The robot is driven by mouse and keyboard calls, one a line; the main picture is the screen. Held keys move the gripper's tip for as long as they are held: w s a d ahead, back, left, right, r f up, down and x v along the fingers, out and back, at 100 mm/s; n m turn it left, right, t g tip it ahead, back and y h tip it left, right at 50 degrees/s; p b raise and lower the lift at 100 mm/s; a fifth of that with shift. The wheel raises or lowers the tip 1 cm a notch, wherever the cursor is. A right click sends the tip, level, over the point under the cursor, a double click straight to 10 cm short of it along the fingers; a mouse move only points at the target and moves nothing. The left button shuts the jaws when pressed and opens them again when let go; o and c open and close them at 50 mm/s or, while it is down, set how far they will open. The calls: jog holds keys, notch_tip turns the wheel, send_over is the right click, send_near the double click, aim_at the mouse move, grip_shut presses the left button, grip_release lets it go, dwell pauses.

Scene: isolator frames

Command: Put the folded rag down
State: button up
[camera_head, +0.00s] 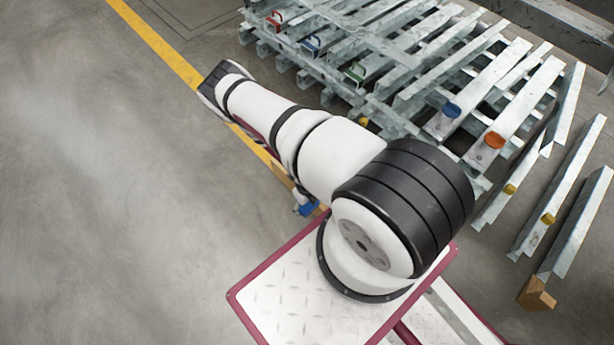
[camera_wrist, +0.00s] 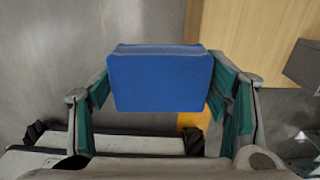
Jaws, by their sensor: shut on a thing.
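The folded rag (camera_wrist: 160,82) is a blue, block-like bundle in the middle of the wrist view. My gripper (camera_wrist: 161,92) is shut on it, with one teal-padded finger at each of its left and right sides. In the head view a small blue patch, seemingly the rag (camera_head: 308,209), shows beyond my base edge, partly hidden by my arm. My gripper is mostly hidden there. The wrist view does not show clearly whether the rag touches anything beneath it.
A light wooden surface (camera_wrist: 252,38) lies behind and right of the rag, beside grey floor (camera_wrist: 60,60). Galvanised steel frames (camera_head: 420,70) with coloured parts fill the upper right of the head view. A yellow floor line (camera_head: 150,38) runs past. The floor at left is clear.

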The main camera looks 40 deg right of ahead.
jog(key=w+d+b, duration=0.1)
jog(key=w+d, duration=0.1)
jog(key=w+d+f+b, duration=0.1)
jog(key=w+d+b, duration=0.1)
jog(key=w+d, duration=0.1)
jog(key=w+d+b, duration=0.1)
jog(key=w+d, duration=0.1)
jog(key=w, duration=0.1)
jog(key=shift+w+d+f+b, duration=0.15)
jog(key=shift+d+f+b, duration=0.15)
jog(key=shift+b, duration=0.1)
jog(key=shift+w+d+f+b, duration=0.1)
jog(key=shift+w+d+b, duration=0.55)
jog(key=shift+b, duration=0.25)
jog(key=shift+w+d+f+b, duration=0.2)
jog(key=shift+w+b, duration=0.2)
jog(key=shift+b, duration=0.15)
jog(key=shift+w+d, duration=0.1)
jog(key=shift+w+d+b, duration=0.15)
jog(key=shift+b, duration=0.2)
jog(key=shift+w+d+r+b, duration=0.1)
jog(key=shift+w+d+b, duration=0.25)
jog(key=shift+w+b, duration=0.1)
jog(key=shift+f+b, duration=0.9)
jog(key=shift+f, duration=0.7)
